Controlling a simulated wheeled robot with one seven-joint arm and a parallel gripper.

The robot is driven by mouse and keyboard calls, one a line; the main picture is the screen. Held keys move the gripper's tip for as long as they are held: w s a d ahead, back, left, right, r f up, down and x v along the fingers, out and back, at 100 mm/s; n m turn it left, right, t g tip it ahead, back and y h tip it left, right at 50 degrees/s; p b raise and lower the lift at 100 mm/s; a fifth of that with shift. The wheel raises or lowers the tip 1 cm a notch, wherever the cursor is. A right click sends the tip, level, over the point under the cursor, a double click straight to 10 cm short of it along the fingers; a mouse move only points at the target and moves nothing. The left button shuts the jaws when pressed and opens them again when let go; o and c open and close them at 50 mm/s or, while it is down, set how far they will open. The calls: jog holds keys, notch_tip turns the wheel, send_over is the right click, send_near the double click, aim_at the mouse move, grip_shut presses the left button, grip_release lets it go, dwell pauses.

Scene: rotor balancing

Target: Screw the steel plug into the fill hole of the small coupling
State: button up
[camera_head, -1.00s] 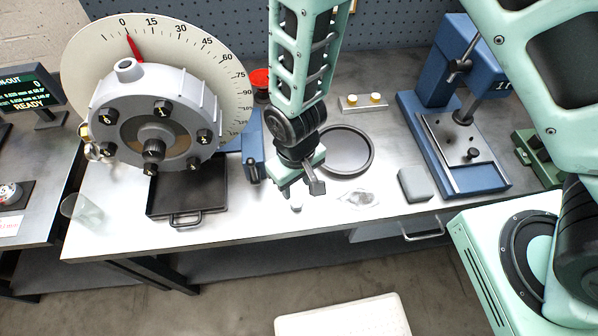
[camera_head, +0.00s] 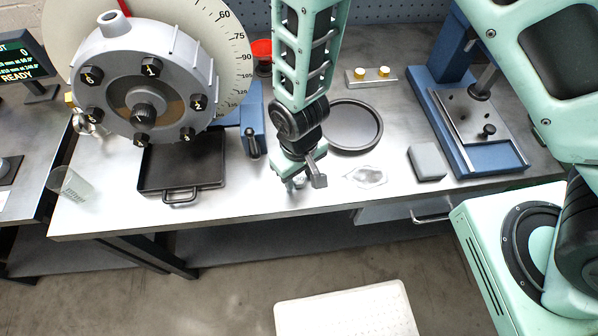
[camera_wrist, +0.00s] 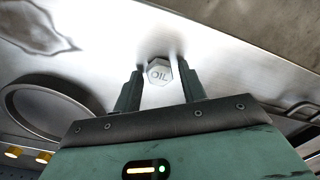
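A hex-headed steel plug marked "OIL" (camera_wrist: 158,73) stands upright on the bench between the fingertips in the wrist view. My gripper (camera_wrist: 160,75) points down with its fingers apart, one on each side of the plug. A narrow gap seems to show beside the head. In the head view, my gripper (camera_head: 302,178) is low over the bench near the front edge and largely hides the plug. A round grey drum with numbered bolts (camera_head: 143,85), apparently the coupling, stands at the left before a dial. A short open stub (camera_head: 113,22) rises from its top, apparently the fill hole.
A black tray (camera_head: 209,171) lies under the drum. A round dark pan (camera_head: 376,137), a clear irregular patch (camera_head: 368,177), a grey block (camera_head: 427,162) and a blue press (camera_head: 497,157) are to the right. A clear beaker (camera_head: 72,185) stands at the left bench edge.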

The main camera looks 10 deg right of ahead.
jog(key=c, duration=0.7)
notch_tip(320, 180, up, 5)
jog(key=p, duration=0.4)
jog(key=shift+r, duration=0.1)
